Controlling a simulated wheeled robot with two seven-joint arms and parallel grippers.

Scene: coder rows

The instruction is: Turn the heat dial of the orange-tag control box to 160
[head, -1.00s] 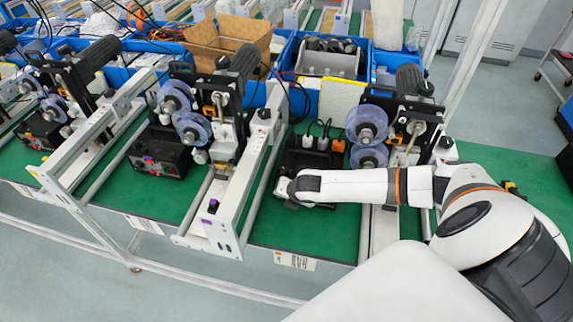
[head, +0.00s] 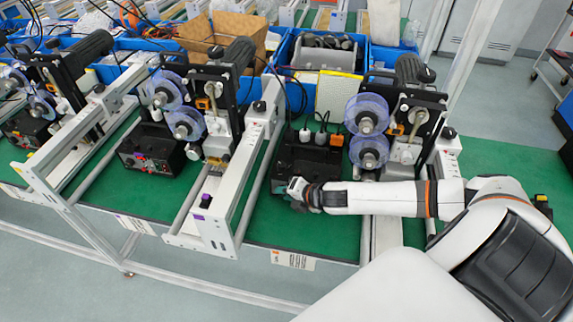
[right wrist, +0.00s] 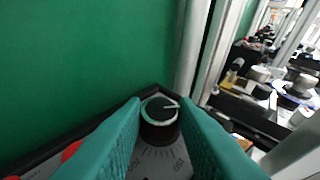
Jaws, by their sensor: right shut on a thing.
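The heat dial (right wrist: 158,108) is a round black knob with a white pointer line, seen in the right wrist view. Its line points to the right in that view. A tag with an orange mark (head: 293,259) is on the table edge below. My left gripper is not in view.
A red button (right wrist: 70,151) sits left of the dial on the panel. A second control box (head: 150,156) stands to the left, past a white rail (head: 225,205). Reels (head: 367,115) stand behind my right forearm. The green mat (head: 320,232) in front is clear.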

